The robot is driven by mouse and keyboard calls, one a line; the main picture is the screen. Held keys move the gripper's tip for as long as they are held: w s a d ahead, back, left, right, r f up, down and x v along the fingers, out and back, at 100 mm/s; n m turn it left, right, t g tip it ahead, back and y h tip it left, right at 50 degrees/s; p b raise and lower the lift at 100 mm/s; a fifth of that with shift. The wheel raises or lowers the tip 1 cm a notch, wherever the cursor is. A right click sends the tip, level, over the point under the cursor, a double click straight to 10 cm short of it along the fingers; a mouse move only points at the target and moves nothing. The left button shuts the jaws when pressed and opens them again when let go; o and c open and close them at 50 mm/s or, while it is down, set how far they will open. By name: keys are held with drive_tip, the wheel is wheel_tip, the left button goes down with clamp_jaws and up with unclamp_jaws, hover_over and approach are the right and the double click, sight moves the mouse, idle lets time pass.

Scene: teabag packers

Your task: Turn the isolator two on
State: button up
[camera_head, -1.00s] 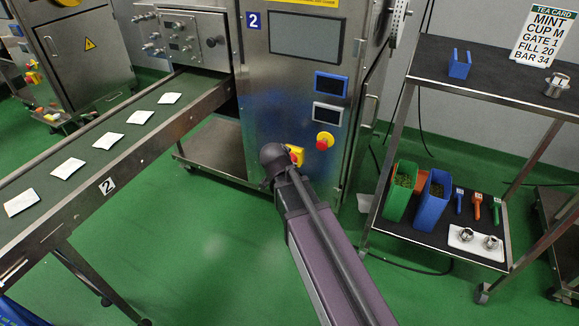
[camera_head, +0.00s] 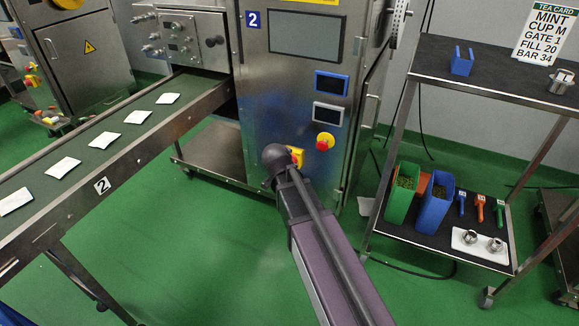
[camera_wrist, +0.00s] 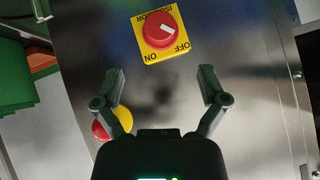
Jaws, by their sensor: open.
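The isolator is a red round knob (camera_wrist: 159,30) on a yellow plate (camera_wrist: 148,56) marked ISOLATOR, OFF and ON, upside down in the wrist view. The knob's white mark points to the lower right, towards OFF. In the head view, the isolator's yellow plate (camera_head: 299,152) shows partly behind my arm's end, on the steel front of the machine with a blue number 2 label (camera_head: 253,19). My gripper (camera_wrist: 160,82) is open and empty. Its two fingers stand apart, just below the isolator in the wrist view, not visibly touching it. In the head view my fingers are hidden.
A red emergency-stop button on yellow (camera_head: 325,141) sits up and right of the isolator; it also shows by my left finger in the wrist view (camera_wrist: 104,127). A conveyor (camera_head: 102,185) with several teabags lies left. A two-tier cart (camera_head: 468,88) stands right. Green floor is open in front.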

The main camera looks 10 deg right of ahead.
drive_tip(key=shift+b+x, duration=3.1)
drive_tip(key=shift+x, duration=1.9)
drive_tip(key=c, duration=1.1)
